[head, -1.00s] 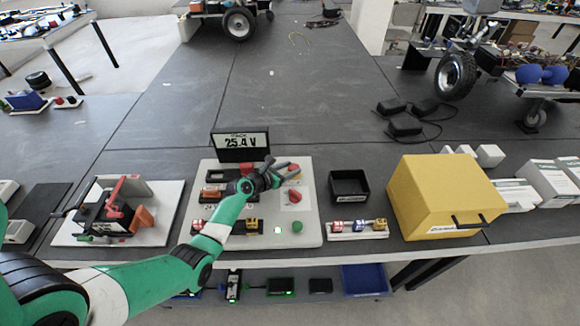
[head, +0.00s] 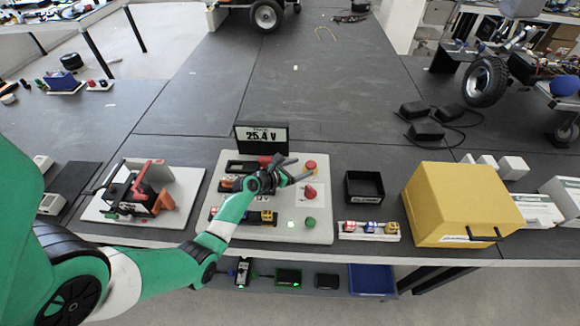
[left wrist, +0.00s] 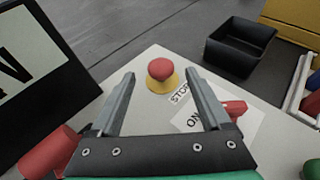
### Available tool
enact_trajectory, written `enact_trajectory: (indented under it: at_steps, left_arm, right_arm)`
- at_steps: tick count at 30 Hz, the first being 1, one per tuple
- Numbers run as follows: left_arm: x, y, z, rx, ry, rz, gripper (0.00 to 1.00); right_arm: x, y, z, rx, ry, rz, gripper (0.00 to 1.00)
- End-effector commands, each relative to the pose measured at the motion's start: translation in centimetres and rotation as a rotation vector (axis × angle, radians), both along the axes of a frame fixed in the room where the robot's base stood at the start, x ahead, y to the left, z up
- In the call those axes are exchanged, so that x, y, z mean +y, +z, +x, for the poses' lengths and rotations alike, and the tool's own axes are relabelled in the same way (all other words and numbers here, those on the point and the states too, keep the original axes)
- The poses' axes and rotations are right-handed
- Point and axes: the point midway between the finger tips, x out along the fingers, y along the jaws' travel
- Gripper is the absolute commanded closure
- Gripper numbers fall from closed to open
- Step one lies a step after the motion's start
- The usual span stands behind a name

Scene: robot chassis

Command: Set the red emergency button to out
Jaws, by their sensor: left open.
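The red emergency button (left wrist: 161,69) is a red mushroom head on a yellow base, near the far corner of the white panel (left wrist: 140,63). It also shows in the head view (head: 310,165) at the panel's upper right. My left gripper (left wrist: 158,82) is open, and the button appears between its two fingers in the left wrist view, beyond the tips. In the head view my left gripper (head: 297,168) is over the panel just left of the button. I cannot tell whether a finger touches it. My right gripper is not in view.
A red rotary knob (head: 310,191) and a green button (head: 310,222) sit below the emergency button. The voltage display (head: 262,137) stands behind the panel. A black bin (head: 364,173) and a yellow box (head: 455,200) stand to the right. The table behind is largely clear.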

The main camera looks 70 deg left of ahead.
Motion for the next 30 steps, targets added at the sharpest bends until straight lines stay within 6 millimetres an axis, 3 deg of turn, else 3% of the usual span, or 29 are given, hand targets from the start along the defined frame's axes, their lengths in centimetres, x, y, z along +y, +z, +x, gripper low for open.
enact_trajectory:
  at_steps: [1,3,10,30]
  left_arm:
    - [-0.5,1.2,-1.2,0.002,0.002,-0.001,0.19]
    - [-1.0,1.8,-2.7,0.001,0.004,0.000,0.19]
    - [-2.3,2.9,-6.0,0.000,0.002,0.001,0.19]
    - [-2.7,2.9,-6.3,-0.001,-0.004,0.001,0.19]
  right_arm:
    - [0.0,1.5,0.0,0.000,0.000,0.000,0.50]
    - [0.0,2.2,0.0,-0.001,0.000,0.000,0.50]
    - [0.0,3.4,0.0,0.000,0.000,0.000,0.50]
    - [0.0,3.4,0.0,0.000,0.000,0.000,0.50]
